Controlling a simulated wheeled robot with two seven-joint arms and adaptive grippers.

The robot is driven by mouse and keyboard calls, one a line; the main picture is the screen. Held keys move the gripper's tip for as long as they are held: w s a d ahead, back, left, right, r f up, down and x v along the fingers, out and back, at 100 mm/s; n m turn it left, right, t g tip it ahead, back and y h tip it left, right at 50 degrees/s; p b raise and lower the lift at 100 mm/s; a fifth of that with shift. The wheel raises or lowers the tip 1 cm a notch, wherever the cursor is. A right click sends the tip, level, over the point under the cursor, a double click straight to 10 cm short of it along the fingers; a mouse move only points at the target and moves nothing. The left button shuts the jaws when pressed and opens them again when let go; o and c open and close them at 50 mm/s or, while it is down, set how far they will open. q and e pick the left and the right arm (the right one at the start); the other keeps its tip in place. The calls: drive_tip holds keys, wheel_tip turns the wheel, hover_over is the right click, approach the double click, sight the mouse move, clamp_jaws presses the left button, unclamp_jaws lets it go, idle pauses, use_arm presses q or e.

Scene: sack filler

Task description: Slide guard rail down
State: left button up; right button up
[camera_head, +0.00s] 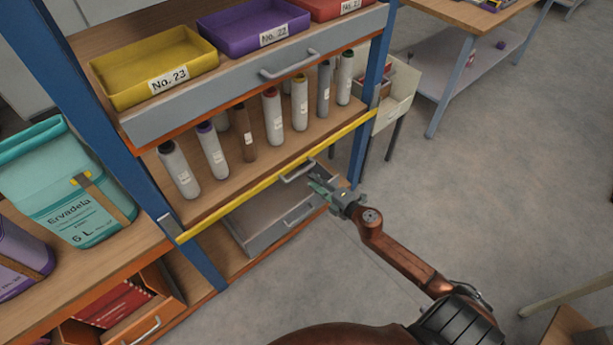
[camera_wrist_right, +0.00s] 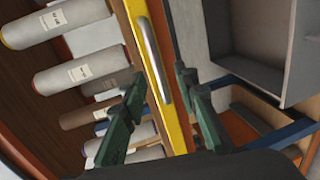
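The yellow guard rail (camera_head: 240,201) runs along the front edge of the shelf that holds several bottles. A grey metal handle (camera_head: 297,171) shows at the middle of the rail. My right gripper (camera_head: 318,186) is just in front of and below this handle, with its arm coming from the lower right. In the right wrist view, the guard rail (camera_wrist_right: 179,130) and its handle (camera_wrist_right: 154,60) lie ahead between the two dark green fingers (camera_wrist_right: 160,80). The fingers are apart with no visible grip on the handle. My left gripper is not in view.
Bottles (camera_head: 273,116) stand on the shelf behind the rail. Above is a grey drawer (camera_head: 200,118) carrying bins; below is another grey drawer (camera_head: 255,230). Blue posts (camera_head: 372,90) flank the rail. A teal sack (camera_head: 60,190) stands at left.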

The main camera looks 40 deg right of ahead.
drive_tip(key=shift+v, duration=2.15)
drive_tip(key=shift+f, duration=0.1)
